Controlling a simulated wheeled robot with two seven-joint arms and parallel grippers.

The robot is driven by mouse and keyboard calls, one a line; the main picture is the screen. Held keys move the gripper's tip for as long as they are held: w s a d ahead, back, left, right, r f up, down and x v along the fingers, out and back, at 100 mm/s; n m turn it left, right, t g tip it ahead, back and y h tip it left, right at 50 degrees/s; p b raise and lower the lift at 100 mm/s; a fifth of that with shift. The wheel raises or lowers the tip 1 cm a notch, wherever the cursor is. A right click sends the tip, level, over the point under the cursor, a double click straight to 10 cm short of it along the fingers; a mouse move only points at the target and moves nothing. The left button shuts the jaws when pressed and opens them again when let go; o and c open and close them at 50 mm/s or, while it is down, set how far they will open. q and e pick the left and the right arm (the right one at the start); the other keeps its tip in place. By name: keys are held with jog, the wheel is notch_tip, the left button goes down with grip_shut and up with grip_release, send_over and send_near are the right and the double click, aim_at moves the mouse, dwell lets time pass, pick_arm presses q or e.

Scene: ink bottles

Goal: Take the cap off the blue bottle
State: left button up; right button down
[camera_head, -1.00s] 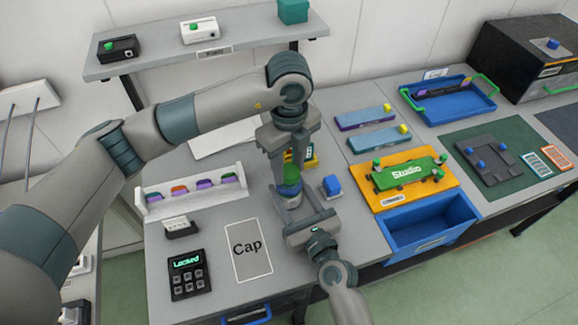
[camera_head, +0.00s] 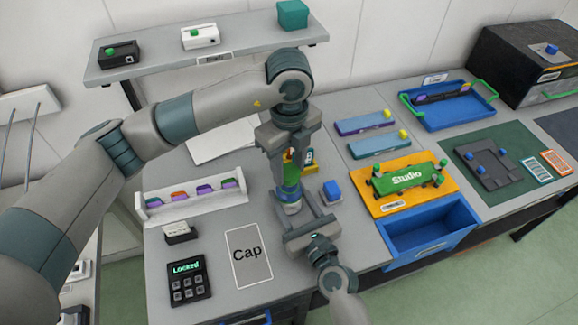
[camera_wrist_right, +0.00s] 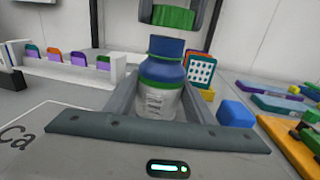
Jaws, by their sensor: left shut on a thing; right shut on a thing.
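The bottle (camera_head: 289,195) has a blue neck and shoulder, a green ring and a clear, labelled lower body; it stands upright and also shows in the right wrist view (camera_wrist_right: 160,98). My right gripper (camera_head: 301,212) is shut around its lower body. My left gripper (camera_head: 290,160) reaches down from above, shut on a ribbed green cap (camera_wrist_right: 173,17). The cap is above the blue neck, seemingly apart from it by a small gap. In the head view, the fingers partly hide the cap.
A white outlined area marked Cap (camera_head: 247,257) is clear, left of the bottle. A keypad reading Locked (camera_head: 187,281) and a white rack (camera_head: 195,203) stand farther left. A blue block (camera_head: 331,192) is close on the right. An open blue bin (camera_head: 428,235) is farther right.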

aim_at(289, 171)
pick_arm(q)
jog(key=shift+r, duration=1.9)
pick_arm(e)
jog(key=c, duration=0.8)
grip_release()
jog(key=shift+o, duration=0.2)
pick_arm(q)
jog(key=shift+f, duration=0.1)
pick_arm(e)
jog(key=shift+s, duration=0.1)
pick_arm(q)
jog(key=shift+f, duration=0.15)
pick_arm(e)
jog(key=shift+s+d+f, duration=0.1)
jog(key=shift+s+d, duration=0.25)
jog(key=shift+s, duration=0.2)
pick_arm(q)
notch_tip(289, 171, down, 3)
jog(key=b, duration=0.3)
jog(key=shift+r, duration=0.2)
pick_arm(e)
jog(key=v, duration=1)
jog(key=shift+s+d, duration=0.15)
jog(key=shift+s, duration=0.1)
